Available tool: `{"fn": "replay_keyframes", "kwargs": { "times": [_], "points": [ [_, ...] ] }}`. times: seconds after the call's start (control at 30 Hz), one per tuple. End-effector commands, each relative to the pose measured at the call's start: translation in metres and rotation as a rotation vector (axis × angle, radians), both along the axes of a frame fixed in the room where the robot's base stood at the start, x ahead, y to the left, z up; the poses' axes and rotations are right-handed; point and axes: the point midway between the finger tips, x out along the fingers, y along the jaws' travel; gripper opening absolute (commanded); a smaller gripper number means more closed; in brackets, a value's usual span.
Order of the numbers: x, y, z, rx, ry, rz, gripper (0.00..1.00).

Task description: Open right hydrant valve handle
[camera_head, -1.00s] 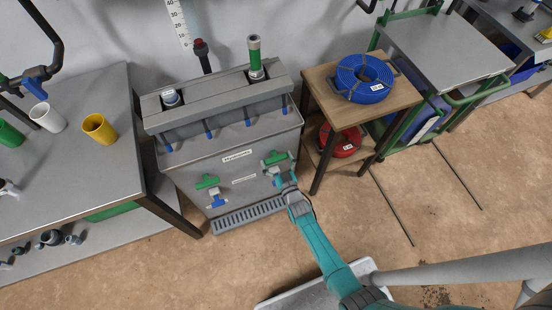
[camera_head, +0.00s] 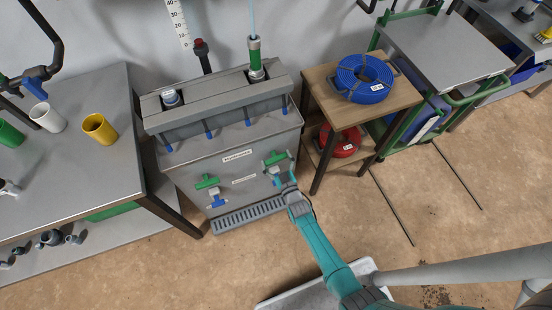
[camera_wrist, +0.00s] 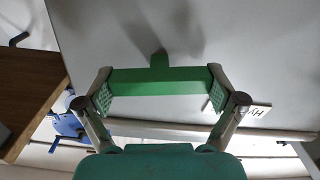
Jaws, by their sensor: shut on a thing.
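The right hydrant valve has a green handle (camera_head: 274,158) on the front of the grey hydrant cabinet (camera_head: 180,160). My gripper (camera_head: 286,174) reaches it from the lower right. In the wrist view the green handle bar (camera_wrist: 160,82) spans between the two finger pads of my gripper (camera_wrist: 158,92), which is shut on its ends. The fingers partly hide the valve body in the head view.
The left valve, with its green handle (camera_head: 207,181), sits on the same front. A wooden stand (camera_head: 345,112) with a blue hose coil (camera_head: 364,78) is close on the right. A grey workbench (camera_head: 80,160) is on the left. The floor in front is mostly clear.

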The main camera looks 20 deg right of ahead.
Motion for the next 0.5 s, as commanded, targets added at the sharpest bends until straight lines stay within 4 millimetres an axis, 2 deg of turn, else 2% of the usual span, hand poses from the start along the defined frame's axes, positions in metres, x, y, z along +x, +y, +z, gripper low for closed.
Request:
{"fn": "replay_keyframes", "kwargs": {
  "times": [0.5],
  "points": [
    [-0.0001,0.0011,-0.0005,-0.482,0.0,0.0,0.59]
  ]
}}
